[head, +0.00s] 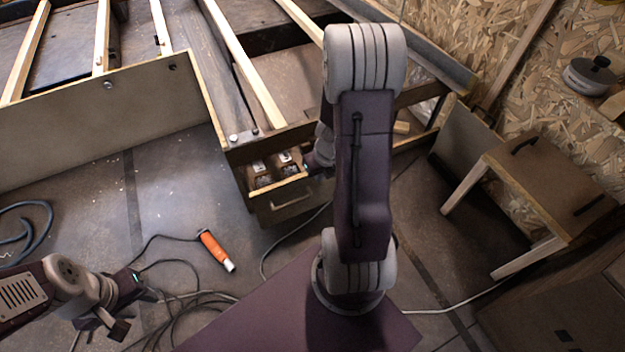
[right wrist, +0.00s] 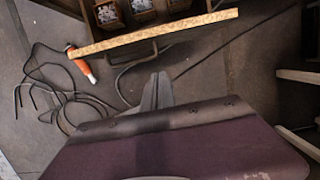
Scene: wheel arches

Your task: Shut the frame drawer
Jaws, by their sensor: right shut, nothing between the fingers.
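The frame drawer (head: 275,212) stands pulled out from the end of the wooden frame, with a bar handle on its front and small boxes of hardware inside. In the right wrist view its plywood top edge (right wrist: 190,28) crosses the top, the handle partly visible below. My right gripper (right wrist: 158,80) is shut and empty, pointing toward the drawer front; whether it touches cannot be told. In the head view my right arm hides its fingertips and part of the drawer. My left gripper (head: 112,328) is low at the left, far from the drawer; its jaw opening is unclear.
An orange-handled tool (head: 215,250) and loose cables (head: 185,305) lie on the floor left of the drawer. A wooden stool-like piece (head: 550,185) stands at the right. Open floor lies left of the drawer, below the long frame panel (head: 100,120).

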